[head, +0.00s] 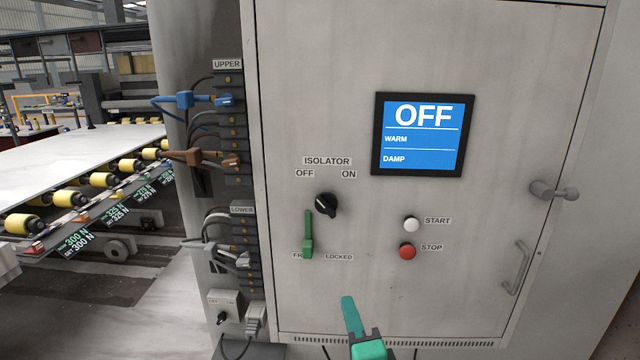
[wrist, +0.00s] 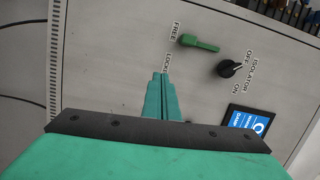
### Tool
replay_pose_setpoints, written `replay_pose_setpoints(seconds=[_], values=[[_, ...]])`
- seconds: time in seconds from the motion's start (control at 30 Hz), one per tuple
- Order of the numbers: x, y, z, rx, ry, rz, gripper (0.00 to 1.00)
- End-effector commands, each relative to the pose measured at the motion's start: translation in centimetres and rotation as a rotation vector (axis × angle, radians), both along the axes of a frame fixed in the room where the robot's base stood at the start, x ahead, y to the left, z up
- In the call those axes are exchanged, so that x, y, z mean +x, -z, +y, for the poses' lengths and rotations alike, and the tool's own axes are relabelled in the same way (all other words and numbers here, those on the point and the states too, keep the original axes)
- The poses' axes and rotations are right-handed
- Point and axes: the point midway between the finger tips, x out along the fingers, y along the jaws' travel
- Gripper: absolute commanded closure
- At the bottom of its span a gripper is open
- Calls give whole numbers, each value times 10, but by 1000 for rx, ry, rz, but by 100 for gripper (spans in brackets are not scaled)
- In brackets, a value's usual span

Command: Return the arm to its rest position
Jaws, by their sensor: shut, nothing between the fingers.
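My gripper (head: 347,300) is low in front of the grey cabinet door, below the green lever and the LOCKED label. Its green fingers are together and hold nothing. In the wrist view the closed fingertips (wrist: 160,76) point at the door near the LOCKED label, apart from the lever (wrist: 198,42). Most of my arm is out of view.
The cabinet door (head: 450,300) carries a black isolator knob (head: 326,205), green lever (head: 308,235), white START button (head: 411,224), red STOP button (head: 407,251) and screen (head: 418,135) reading OFF. Plugged cables (head: 195,100) and a roller conveyor (head: 75,190) are left.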

Motion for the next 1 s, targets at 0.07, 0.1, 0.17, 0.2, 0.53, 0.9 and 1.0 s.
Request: replay_pose_setpoints(seconds=[0.07, 0.1, 0.17, 0.2, 0.53, 0.9, 1.0], values=[[-6, 31, -1, -51, 19, 18, 100], [-9, 43, -1, -79, 28, 20, 100], [-14, 62, -1, -123, 42, 25, 100], [-18, 74, -1, -153, 49, 29, 100], [-68, 165, 7, -422, 87, 64, 100], [-152, 242, 19, -758, 86, 101, 100], [-178, 257, 23, -852, 78, 109, 100]])
